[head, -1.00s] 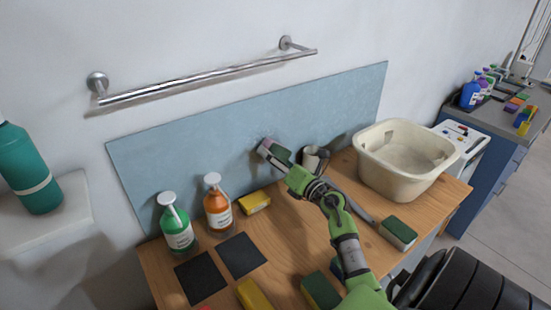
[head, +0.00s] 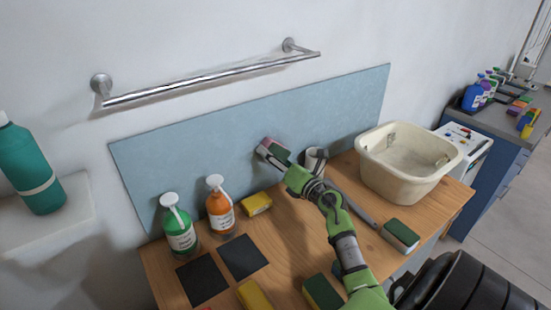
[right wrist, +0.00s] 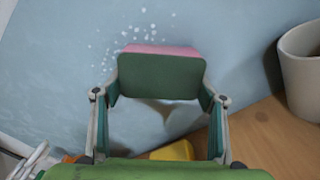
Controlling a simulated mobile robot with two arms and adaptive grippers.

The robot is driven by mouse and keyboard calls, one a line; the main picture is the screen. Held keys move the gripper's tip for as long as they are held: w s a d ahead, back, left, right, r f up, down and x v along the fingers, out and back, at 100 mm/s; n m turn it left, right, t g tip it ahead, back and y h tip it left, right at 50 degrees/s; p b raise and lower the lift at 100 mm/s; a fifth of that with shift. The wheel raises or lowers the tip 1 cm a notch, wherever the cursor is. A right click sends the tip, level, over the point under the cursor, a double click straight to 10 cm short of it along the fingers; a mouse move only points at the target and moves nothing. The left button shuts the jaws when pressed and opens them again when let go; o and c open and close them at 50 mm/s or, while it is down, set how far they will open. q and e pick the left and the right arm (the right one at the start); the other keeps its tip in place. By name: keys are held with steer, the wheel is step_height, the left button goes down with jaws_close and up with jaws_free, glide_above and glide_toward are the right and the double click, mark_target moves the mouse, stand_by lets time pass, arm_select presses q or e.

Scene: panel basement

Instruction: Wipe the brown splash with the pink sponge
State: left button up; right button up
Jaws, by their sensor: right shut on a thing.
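The pink sponge (head: 272,149) has a dark green face. My right gripper (head: 287,160) is shut on it and holds it up at the blue wall panel (head: 200,165). In the right wrist view the sponge (right wrist: 158,76) sits between the two fingers, green face toward the camera and pink edge on top. I cannot tell whether its far side touches the panel. White specks (right wrist: 140,27) show on the panel just above and left of it. No brown splash shows; the sponge hides part of the panel. My left gripper is not in view.
A grey-white cup (head: 314,160) stands close right of the gripper, with a cream basin (head: 400,180) beyond. Green (head: 178,228) and orange (head: 220,207) bottles, a yellow sponge (head: 257,204) and dark squares (head: 243,257) are on the left. A metal rail (head: 210,78) is above.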

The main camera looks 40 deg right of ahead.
mark_target(287, 154)
steer(key=shift+s+d+f+b, duration=0.15)
steer(key=shift+d+b, duration=0.4)
steer(key=shift+d, duration=1.45)
steer(key=shift+r, duration=0.2)
steer(key=shift+a+r+p, duration=0.1)
steer(key=shift+a+p, duration=0.6)
steer(key=shift+a, duration=0.05)
steer(key=shift+w+a+p, duration=0.15)
steer(key=shift+a+p, duration=0.2)
steer(key=shift+a, duration=0.3)
steer(key=shift+w+a+p, duration=0.15)
steer(key=shift+a+p, duration=0.15)
steer(key=shift+a, duration=0.35)
